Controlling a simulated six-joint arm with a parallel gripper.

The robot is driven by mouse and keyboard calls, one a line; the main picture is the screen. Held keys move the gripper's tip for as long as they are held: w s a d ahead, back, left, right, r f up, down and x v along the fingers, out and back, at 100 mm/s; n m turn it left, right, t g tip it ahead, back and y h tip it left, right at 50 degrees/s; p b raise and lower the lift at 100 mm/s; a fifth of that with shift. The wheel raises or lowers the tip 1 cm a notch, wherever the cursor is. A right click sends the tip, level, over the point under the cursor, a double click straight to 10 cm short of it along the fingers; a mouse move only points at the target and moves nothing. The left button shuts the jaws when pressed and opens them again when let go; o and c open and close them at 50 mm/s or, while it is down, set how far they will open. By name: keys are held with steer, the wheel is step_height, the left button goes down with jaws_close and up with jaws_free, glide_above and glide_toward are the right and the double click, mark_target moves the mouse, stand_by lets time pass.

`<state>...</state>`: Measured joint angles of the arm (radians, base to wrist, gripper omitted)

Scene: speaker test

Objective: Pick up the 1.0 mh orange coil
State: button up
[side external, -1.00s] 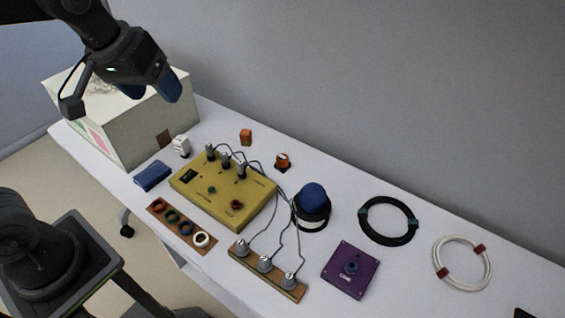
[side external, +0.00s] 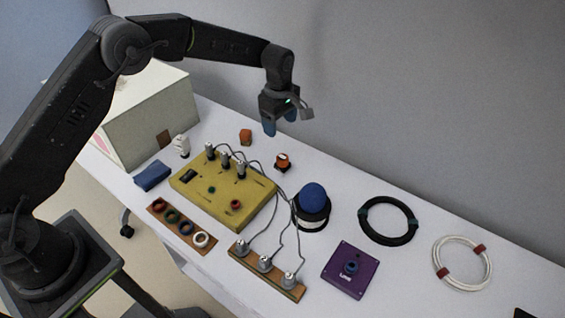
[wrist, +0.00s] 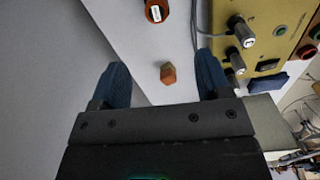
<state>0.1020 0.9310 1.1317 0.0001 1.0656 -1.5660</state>
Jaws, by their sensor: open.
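My gripper (side external: 280,122) is open and empty, its blue fingers pointing down above the back of the table. Two small orange parts stand below it. One is a plain orange block (side external: 246,137); in the wrist view the block (wrist: 168,73) appears between the two fingers, well below them. The other is an orange coil (side external: 282,161) with a dark base, to the right of the block and nearer the front. In the wrist view this coil (wrist: 150,13) shows at the top edge, partly cut off, with a white label too small to read.
A yellow control box (side external: 222,197) with knobs and cables stands in front of the orange parts. A blue-domed black speaker part (side external: 312,200), purple plate (side external: 350,270), black cable ring (side external: 388,238) and white ring (side external: 462,262) lie to the right. A large white box (side external: 150,120) stands left.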

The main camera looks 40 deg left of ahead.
mark_target(282, 157)
steer(key=f, duration=1.5)
steer(key=shift+w+d+f, duration=0.15)
steer(key=shift+w+f, duration=0.05)
steer(key=shift+w, duration=0.15)
steer(key=c, duration=1.1)
